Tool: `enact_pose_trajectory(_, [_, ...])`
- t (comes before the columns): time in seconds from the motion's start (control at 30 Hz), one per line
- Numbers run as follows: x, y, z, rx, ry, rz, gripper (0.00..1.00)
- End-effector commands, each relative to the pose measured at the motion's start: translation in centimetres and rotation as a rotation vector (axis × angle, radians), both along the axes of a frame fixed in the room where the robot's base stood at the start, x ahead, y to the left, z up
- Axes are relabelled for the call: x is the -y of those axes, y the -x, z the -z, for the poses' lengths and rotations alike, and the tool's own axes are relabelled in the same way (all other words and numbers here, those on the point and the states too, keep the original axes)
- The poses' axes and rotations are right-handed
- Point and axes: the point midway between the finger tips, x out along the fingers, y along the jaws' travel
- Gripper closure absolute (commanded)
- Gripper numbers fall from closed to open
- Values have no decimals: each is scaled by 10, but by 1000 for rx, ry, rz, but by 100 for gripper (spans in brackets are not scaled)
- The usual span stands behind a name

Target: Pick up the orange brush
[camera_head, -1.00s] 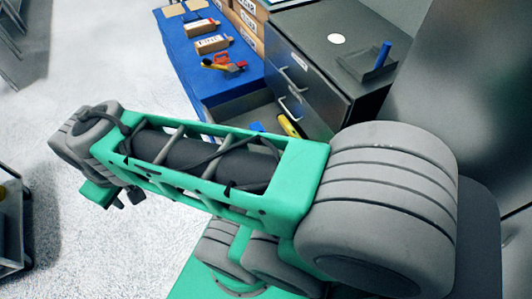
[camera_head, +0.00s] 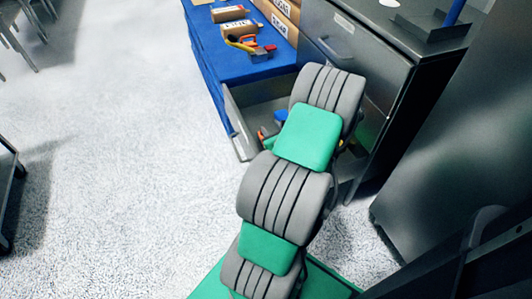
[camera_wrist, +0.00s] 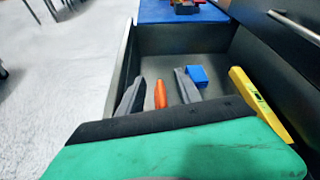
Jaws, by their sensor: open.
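The orange brush (camera_wrist: 160,95) lies in an open grey drawer (camera_wrist: 150,42). In the wrist view it shows as a narrow orange shape between the two grey fingers of my gripper (camera_wrist: 158,76). The fingers are open and apart from each other, with a gap to the orange shape on both sides. I cannot tell how high the fingers are above it. In the head view a bit of orange (camera_head: 262,136) shows in the drawer beside my arm. My gripper is hidden there behind my arm.
A blue block-like item (camera_wrist: 197,75) lies just right of the right finger. A yellow level (camera_wrist: 258,100) lies along the drawer's right side. The blue worktop (camera_head: 235,60) holds boxes and a red-yellow tool (camera_head: 250,45). A grey cabinet (camera_head: 350,50) stands right of the drawer.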

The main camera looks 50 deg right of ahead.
Motion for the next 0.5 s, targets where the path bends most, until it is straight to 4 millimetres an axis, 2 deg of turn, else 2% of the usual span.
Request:
enact_pose_trajectory(0.3, [1, 2, 74, 7, -9, 12, 59])
enact_pose_trajectory(0.37, [1, 2, 83, 7, -8, 12, 59])
enact_pose_trajectory(0.5, [9, -11, 84, 6, -3, 7, 59])
